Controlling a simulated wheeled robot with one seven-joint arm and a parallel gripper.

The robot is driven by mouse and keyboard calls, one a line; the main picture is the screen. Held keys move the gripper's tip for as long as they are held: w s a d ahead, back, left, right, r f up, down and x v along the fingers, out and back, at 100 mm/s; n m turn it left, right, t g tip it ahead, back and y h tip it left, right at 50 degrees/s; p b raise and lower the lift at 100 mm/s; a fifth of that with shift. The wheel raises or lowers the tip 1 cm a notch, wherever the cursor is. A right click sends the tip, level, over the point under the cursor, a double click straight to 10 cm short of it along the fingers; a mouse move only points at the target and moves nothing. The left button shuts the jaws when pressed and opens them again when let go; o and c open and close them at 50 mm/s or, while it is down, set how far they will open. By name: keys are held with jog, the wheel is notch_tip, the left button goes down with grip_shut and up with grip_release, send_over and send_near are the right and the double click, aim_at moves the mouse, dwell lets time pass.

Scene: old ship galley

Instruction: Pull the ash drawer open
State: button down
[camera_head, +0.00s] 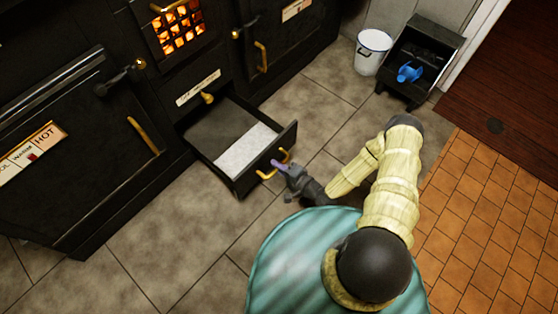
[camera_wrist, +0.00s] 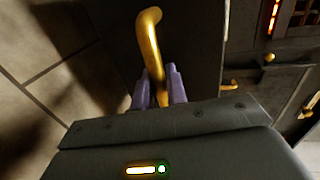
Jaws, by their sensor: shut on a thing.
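The ash drawer (camera_head: 280,160) is a black drawer low in the black stove, pulled well out in the head view. Pale grey ash (camera_head: 246,149) lies in its right part, and the left part looks dark and bare. A brass handle (camera_head: 268,174) sits on the drawer's front. My gripper (camera_head: 278,164) reaches the handle from the right. In the wrist view its purple fingers (camera_wrist: 158,88) are shut on the brass handle (camera_wrist: 150,45), one on each side of the bar.
The stove (camera_head: 75,170) has a glowing grate (camera_head: 180,32) above the drawer. A white bucket (camera_head: 372,52) and a black coal box (camera_head: 420,60) with a blue thing (camera_head: 409,72) in it stand at the back right. The tiled floor left of the drawer front is clear.

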dwell(0.3)
jog(key=c, duration=1.5)
grip_release()
jog(key=shift+d, duration=0.15)
jog(key=p+v, duration=0.5)
jog(key=v, duration=1.2)
jog(key=shift+s, duration=0.15)
jog(key=shift+d+r+p, duration=0.1)
jog(key=shift+p, duration=0.2)
